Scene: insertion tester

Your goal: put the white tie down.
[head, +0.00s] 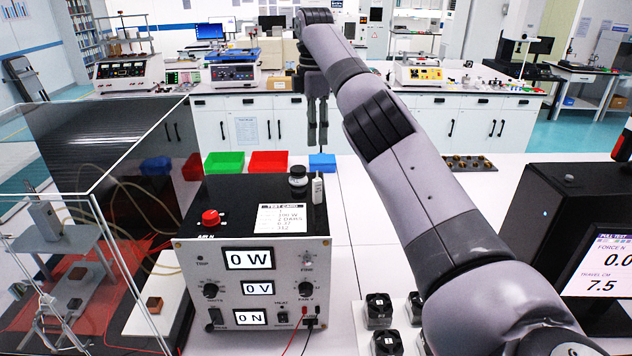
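I cannot make out a white tie for certain in the head view. My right gripper (318,143) hangs fingers down at the end of my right arm, above and behind the blue tray (322,162). Its two fingers look close together with a narrow gap. Anything thin between them is too small to tell. My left gripper is not in view.
A green tray (224,162) and a red tray (268,162) stand beside the blue one. A tester box (255,255) with a dark jar (298,180) and small white bottle (317,188) on top stands in front. A clear enclosure (100,200) is left, a monitor (600,265) right.

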